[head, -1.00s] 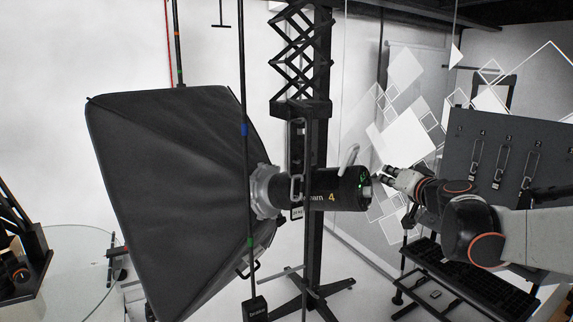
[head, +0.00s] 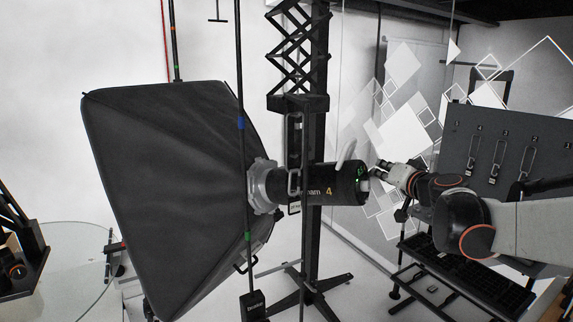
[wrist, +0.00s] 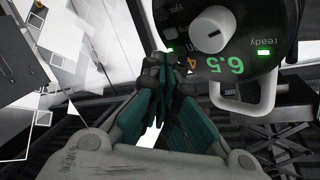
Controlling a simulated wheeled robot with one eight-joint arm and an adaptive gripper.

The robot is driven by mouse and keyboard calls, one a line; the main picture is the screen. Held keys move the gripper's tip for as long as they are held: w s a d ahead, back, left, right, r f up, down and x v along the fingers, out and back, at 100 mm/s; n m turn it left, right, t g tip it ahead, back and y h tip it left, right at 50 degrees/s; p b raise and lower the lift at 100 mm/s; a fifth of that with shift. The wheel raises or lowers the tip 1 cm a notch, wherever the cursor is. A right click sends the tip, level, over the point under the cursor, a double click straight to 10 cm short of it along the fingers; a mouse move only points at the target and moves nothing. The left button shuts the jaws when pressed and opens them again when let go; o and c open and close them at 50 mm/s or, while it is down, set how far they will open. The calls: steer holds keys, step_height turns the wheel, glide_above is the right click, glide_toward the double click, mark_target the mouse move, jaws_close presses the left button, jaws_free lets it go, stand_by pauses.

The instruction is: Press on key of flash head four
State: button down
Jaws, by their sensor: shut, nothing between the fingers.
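Flash head four (head: 328,184) is a black cylinder with a yellow 4, fixed behind the big black softbox (head: 175,190). Its round rear panel (wrist: 228,58) fills the upper right of the wrist view, tilted in the picture, with a white knob (wrist: 212,32), a green 6.5 readout (wrist: 222,67) and a lit green "ready" light (wrist: 264,52). My gripper (head: 375,167) is shut and empty just right of the rear panel. In the wrist view its fingertips (wrist: 163,66) lie at the panel's left edge. I cannot tell contact, nor make out the on key.
A white handle (wrist: 246,100) stands out from the panel beside the fingers. A dark stand column (head: 318,120) rises behind the flash head. A grey board (head: 480,160) with several numbered hooks is at the right. A low black bench (head: 465,275) lies below my arm.

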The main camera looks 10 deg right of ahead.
steer(key=shift+w+a+f, duration=0.1)
steer(key=shift+w+a, duration=0.15)
steer(key=shift+w, duration=0.05)
stand_by(0.5)
steer(key=shift+s+d+r, duration=0.25)
steer(key=shift+s+d, duration=0.3)
steer(key=shift+s, duration=0.15)
